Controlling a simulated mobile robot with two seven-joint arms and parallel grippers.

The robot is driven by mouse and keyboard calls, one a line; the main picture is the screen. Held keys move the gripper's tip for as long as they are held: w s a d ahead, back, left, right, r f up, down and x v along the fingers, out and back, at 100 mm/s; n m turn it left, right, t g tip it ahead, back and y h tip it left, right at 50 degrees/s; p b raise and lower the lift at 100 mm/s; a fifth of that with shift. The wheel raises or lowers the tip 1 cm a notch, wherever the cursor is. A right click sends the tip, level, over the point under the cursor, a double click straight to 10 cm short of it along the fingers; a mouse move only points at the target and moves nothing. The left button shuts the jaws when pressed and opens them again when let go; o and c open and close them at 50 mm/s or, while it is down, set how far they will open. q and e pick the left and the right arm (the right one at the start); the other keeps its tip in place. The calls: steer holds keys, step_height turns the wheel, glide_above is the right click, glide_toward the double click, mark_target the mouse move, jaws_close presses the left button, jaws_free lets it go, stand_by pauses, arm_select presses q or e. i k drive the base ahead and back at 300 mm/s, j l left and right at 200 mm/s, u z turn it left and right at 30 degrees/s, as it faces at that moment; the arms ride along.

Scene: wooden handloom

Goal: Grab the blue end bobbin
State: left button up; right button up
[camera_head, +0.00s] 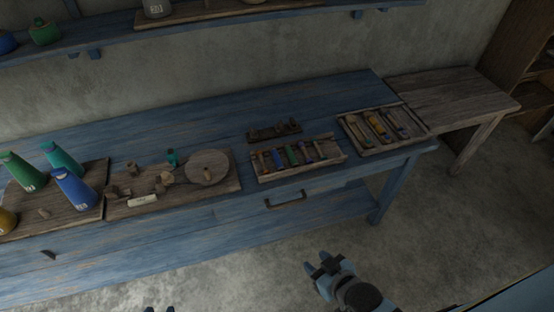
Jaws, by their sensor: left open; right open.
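A wooden rack of small bobbins (297,174) sits on the blue bench, above the drawer handle. Several slim bobbins lie side by side in it, among them a dark blue one (278,159) left of a green one (291,156), and another bluish one (306,153) further right. They are small, and I cannot tell which is the blue end bobbin. My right gripper (322,266) is open and empty, below the rack in the picture and apart from the bench. My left gripper (159,309) shows only its dark, separated fingertips at the bottom edge, far from the rack.
A second tray of bobbins (403,137) lies to the right, and a small dark rack (273,132) behind. A board with a round disc (208,167) and large yarn cones (75,188) stand left. The drawer handle (286,200) sticks out at the bench front.

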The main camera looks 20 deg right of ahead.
mark_target(388, 115)
steer(key=z, duration=1.5)
steer(key=i+l+u, duration=0.15)
steer(key=i, duration=0.3)
steer(key=i+l+u, duration=0.15)
steer(key=i+l, duration=0.15)
steer(key=i, duration=0.15)
steer(key=i+l+u, duration=0.15)
steer(key=i, duration=0.3)
steer(key=l+u, duration=0.1)
steer(key=u, duration=0.75)
